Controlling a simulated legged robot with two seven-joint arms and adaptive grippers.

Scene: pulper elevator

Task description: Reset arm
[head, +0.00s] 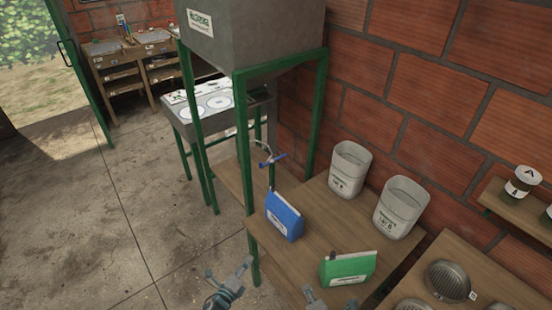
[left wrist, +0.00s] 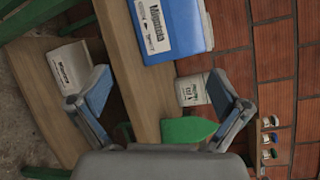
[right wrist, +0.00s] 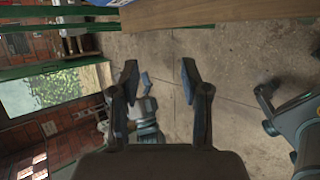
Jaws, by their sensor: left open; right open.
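My left gripper (head: 240,272) is low in the head view, left of the wooden table's front edge. Its two fingers are spread with nothing between them in the left wrist view (left wrist: 160,88). My right gripper (head: 317,297) is at the bottom edge of the head view, just below the green bag, and is partly cut off. In the right wrist view (right wrist: 158,75) its fingers are apart and empty, with concrete floor behind them. Neither gripper is seen touching anything.
A blue bag (head: 284,216) and a green bag (head: 347,270) stand on the wooden table (head: 318,228). Two pale buckets (head: 349,170) (head: 400,207) stand behind them by the brick wall. A grey hopper (head: 250,35) on green legs rises behind. The floor at left is clear.

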